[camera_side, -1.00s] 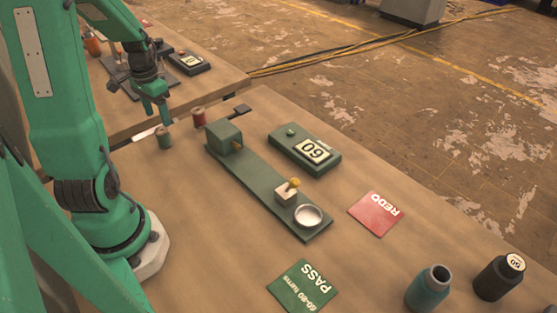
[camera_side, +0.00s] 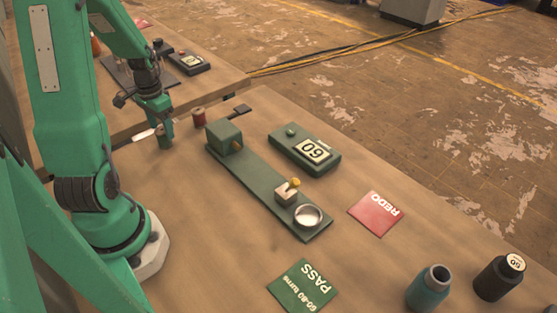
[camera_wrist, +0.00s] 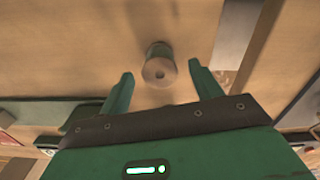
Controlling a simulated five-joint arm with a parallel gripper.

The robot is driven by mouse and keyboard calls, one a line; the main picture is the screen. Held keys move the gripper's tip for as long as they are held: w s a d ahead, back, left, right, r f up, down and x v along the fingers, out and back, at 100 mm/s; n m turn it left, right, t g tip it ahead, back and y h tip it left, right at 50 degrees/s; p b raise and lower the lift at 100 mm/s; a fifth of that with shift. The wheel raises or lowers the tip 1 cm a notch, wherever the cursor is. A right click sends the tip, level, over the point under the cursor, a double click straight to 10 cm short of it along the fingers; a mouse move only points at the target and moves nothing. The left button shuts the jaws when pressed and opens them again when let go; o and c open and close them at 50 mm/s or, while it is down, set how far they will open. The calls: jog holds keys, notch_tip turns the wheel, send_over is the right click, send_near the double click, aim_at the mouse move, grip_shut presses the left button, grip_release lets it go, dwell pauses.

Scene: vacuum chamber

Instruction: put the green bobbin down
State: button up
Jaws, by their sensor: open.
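The green bobbin (camera_side: 165,140) stands upright on the table beside my base, at the left in the side view. In the wrist view the bobbin (camera_wrist: 160,66) is seen from above, between and slightly beyond my fingertips. My gripper (camera_side: 160,117) is open, its fingers pointing down just over the bobbin's top. In the wrist view both fingers (camera_wrist: 161,76) are spread, with a gap visible on each side of the bobbin. I cannot tell exactly how far the fingertips reach down around it.
A red-brown bobbin (camera_side: 199,118) stands close to the right. Beyond it lie the green winder base (camera_side: 262,190), a counter box reading 60 (camera_side: 303,150), a red REDO card (camera_side: 376,213) and a green PASS card (camera_side: 304,286).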

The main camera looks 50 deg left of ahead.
aim_at(162, 130)
jog(key=shift+f, duration=1.6)
jog(key=shift+c, duration=0.4)
jog(key=c, duration=1.1)
jog(key=shift+o, duration=0.2)
jog(key=shift+r, duration=0.2)
jog(key=shift+r, duration=0.95)
notch_tip(162, 130, up, 2)
jog(key=shift+w+d+r, duration=0.1)
jog(key=shift+d, duration=0.05)
jog(key=w+d+r, duration=0.3)
jog(key=d+r, duration=0.3)
jog(key=d, duration=0.4)
jog(key=shift+w+d+r, duration=0.25)
jog(key=shift+w+d, duration=0.05)
jog(key=shift+w, duration=0.1)
